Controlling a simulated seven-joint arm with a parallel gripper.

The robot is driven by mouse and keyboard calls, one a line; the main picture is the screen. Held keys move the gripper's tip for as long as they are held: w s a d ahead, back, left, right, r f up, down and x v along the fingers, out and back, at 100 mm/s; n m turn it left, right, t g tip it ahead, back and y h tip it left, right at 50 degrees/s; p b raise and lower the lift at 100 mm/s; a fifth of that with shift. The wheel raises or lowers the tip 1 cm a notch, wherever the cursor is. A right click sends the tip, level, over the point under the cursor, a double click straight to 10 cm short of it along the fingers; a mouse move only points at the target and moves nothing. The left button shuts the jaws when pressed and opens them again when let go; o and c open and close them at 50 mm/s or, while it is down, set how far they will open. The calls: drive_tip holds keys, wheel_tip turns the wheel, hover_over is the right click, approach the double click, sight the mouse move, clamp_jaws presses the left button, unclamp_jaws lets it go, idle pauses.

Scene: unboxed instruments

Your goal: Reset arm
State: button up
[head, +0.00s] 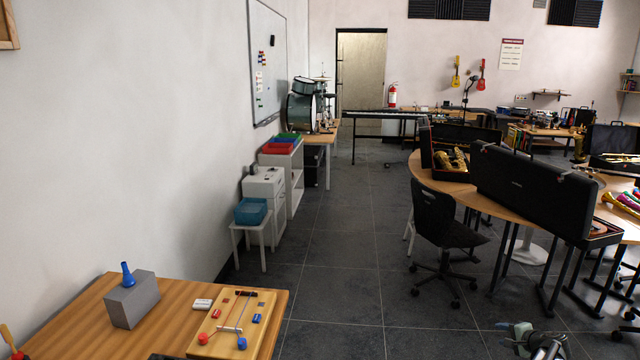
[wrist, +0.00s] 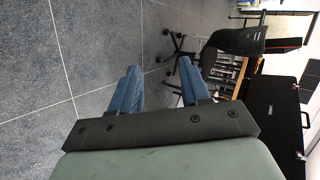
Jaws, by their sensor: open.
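My gripper (wrist: 160,90) shows in the wrist view with its two blue fingers apart and nothing between them. It is over the grey tiled floor and faces toward the black chair (wrist: 238,38). In the head view part of my arm's end (head: 535,340) shows at the bottom right, over the floor, clear of the tables; its fingers are too small to make out there.
A black office chair (head: 440,235) and a table with instrument cases (head: 530,190) stand right. The middle floor is clear.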

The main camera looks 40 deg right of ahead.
drive_tip(key=w+a+f+n+g+y, duration=0.1)
drive_tip(key=w+a+f+n+y, duration=0.1)
drive_tip(key=w+a+f, duration=0.55)
drive_tip(key=w+a+f+n+g+y, duration=0.1)
drive_tip(key=w+a+f+n+y, duration=0.2)
drive_tip(key=w+a, duration=0.75)
drive_tip(key=w+a+f+n+g+y, duration=0.15)
drive_tip(key=w+a+f, duration=0.45)
drive_tip(key=a, duration=0.7)
drive_tip(key=w+a+f+n+g+y, duration=0.1)
drive_tip(key=a+f, duration=0.1)
drive_tip(key=a, duration=0.5)
drive_tip(key=w+a+f+n+g+y, duration=0.1)
drive_tip(key=a+f+n, duration=0.15)
drive_tip(key=a, duration=0.45)
drive_tip(key=s+a+f+n+g, duration=0.3)
drive_tip(key=a, duration=0.9)
drive_tip(key=s+a+f+n+g, duration=0.2)
drive_tip(key=a+f+g, duration=0.1)
drive_tip(key=a, duration=0.9)
drive_tip(key=s+a+n+g+h, duration=0.3)
drive_tip(key=s+a+n+g, duration=0.2)
drive_tip(key=s+a, duration=0.8)
drive_tip(key=s+n, duration=0.2)
drive_tip(key=s, duration=0.2)
drive_tip(key=shift+s+a+f+n, duration=0.25)
drive_tip(key=shift+f+n, duration=0.05)
drive_tip(key=shift+n, duration=0.1)
drive_tip(key=shift+h, duration=0.25)
